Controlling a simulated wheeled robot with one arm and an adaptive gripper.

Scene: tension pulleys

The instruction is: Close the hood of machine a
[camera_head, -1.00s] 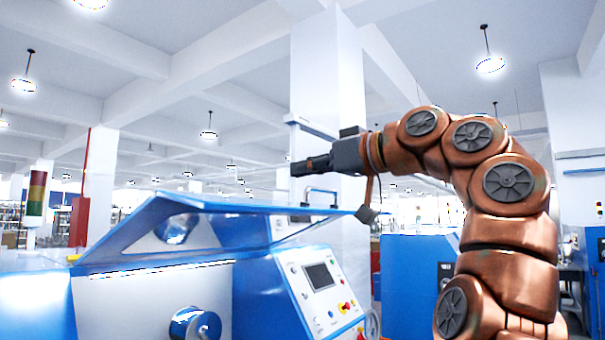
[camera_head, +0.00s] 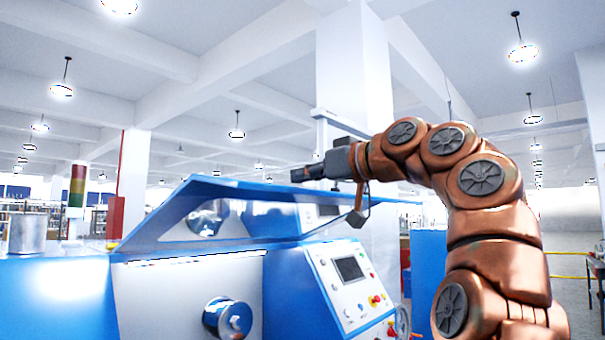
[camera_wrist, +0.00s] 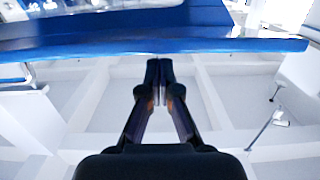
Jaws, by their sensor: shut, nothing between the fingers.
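The hood of the machine (camera_head: 165,222) is a blue panel raised and tilted above the white and blue machine body (camera_head: 185,295). Its upper edge runs to the right in the head view. My gripper (camera_head: 296,174) is shut and empty, pointing left, at the hood's upper edge. In the wrist view my shut fingertips (camera_wrist: 158,64) lie just below the blue hood edge (camera_wrist: 230,45). I cannot tell whether they touch it. The handle on the hood is hidden behind my gripper in the head view.
A control panel (camera_head: 350,285) with a screen and buttons is on the machine's right part. A round knob (camera_head: 228,318) sticks out of its front. A white column (camera_head: 355,90) stands behind.

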